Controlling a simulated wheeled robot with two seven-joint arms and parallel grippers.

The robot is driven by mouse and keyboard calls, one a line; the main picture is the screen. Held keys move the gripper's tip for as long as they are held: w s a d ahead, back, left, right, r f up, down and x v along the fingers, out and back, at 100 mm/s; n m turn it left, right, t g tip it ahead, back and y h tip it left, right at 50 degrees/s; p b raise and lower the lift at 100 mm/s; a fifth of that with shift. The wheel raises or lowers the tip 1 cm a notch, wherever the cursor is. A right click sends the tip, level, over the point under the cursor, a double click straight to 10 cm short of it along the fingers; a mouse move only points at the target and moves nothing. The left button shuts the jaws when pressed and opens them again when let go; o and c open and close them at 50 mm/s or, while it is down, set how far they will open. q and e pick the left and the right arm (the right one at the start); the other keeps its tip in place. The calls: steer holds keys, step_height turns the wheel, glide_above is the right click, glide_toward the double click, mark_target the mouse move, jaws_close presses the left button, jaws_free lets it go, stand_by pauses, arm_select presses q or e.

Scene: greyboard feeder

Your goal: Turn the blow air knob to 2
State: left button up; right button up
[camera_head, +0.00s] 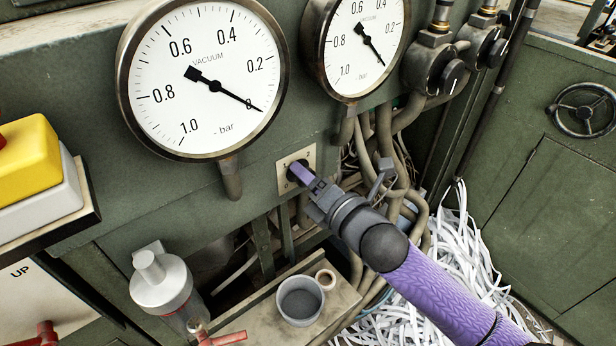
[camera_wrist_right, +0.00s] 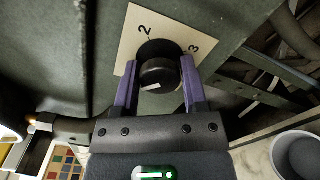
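The blow air knob is a round black knob (camera_wrist_right: 158,73) with a white mark on its lower front, on a cream plate (camera_wrist_right: 126,40). In the right wrist view, the printed 2 is above the knob and a 3 is at the upper right. The plate also shows in the head view (camera_head: 284,178). My right gripper (camera_wrist_right: 158,80) has its purple fingers on either side of the knob, very close to it. I cannot tell whether they touch it. In the head view, my right gripper (camera_head: 300,173) hides most of the knob. My left gripper is not in view.
Two vacuum gauges (camera_head: 205,75) (camera_head: 360,40) hang above the plate. A yellow-topped box (camera_head: 28,160) is at the left. A grey cup (camera_head: 300,301) and a tape roll (camera_head: 326,279) rest on a ledge below. Hoses (camera_head: 385,130) run to the right of the plate.

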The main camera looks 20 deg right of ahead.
jaws_close()
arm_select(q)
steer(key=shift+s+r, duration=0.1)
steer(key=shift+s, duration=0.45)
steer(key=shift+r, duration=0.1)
